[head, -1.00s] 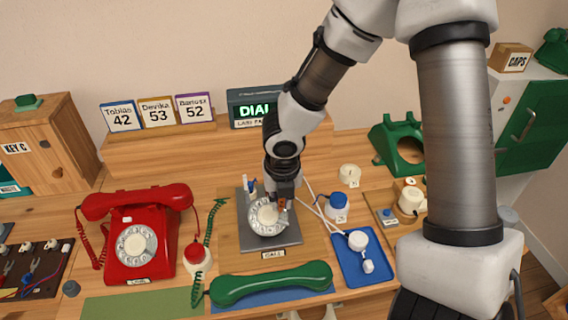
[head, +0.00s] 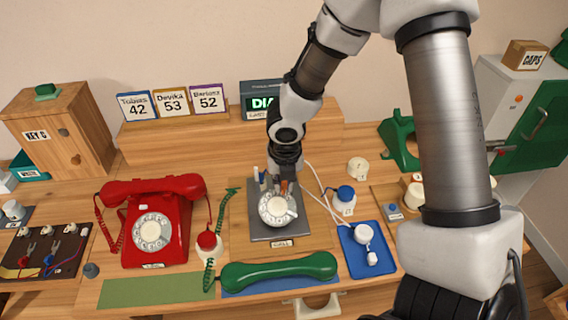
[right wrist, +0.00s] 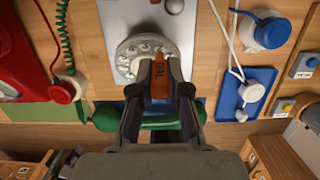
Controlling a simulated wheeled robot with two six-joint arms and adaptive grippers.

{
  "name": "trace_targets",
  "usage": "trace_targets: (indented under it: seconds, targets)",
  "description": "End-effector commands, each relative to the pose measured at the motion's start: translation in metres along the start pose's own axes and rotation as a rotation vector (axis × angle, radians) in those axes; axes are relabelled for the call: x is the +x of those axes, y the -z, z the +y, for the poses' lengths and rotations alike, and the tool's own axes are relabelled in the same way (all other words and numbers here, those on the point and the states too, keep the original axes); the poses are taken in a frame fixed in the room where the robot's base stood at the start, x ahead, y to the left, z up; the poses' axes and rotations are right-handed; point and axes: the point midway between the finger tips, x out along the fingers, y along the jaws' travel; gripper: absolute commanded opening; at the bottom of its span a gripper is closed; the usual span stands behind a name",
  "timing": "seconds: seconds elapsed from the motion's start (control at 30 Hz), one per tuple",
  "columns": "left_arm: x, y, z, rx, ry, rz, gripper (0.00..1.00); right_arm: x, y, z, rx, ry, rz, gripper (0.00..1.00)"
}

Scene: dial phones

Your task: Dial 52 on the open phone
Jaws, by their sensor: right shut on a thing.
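The open phone is a grey plate (head: 262,232) with a white rotary dial (head: 277,208) on it. The dial also shows in the right wrist view (right wrist: 130,50). My right gripper (head: 286,170) is above the dial's far rim, shut on an orange stick (head: 284,187) with lettering on it. In the right wrist view the stick (right wrist: 160,82) sits between my two fingers and points at the dial's rim. I cannot tell whether its tip is in a finger hole. Three name cards (head: 174,102) show 42, 53 and 52; Dariusz is 52. My left gripper is not in view.
A red phone (head: 152,232) stands left of the plate. A green handset (head: 278,272) lies in front of it. A blue tray (head: 364,262) and a blue-capped jar (head: 344,200) are on the right. A green phone shell (head: 400,140) stands behind.

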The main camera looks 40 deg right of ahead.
Motion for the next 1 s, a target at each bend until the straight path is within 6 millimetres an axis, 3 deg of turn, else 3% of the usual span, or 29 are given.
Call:
trace_targets:
  seconds: [1.0]
  targets:
    - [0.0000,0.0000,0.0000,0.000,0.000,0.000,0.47,0.0084,-0.0026,-0.0001,0.000,0.000,-0.001,0.00]
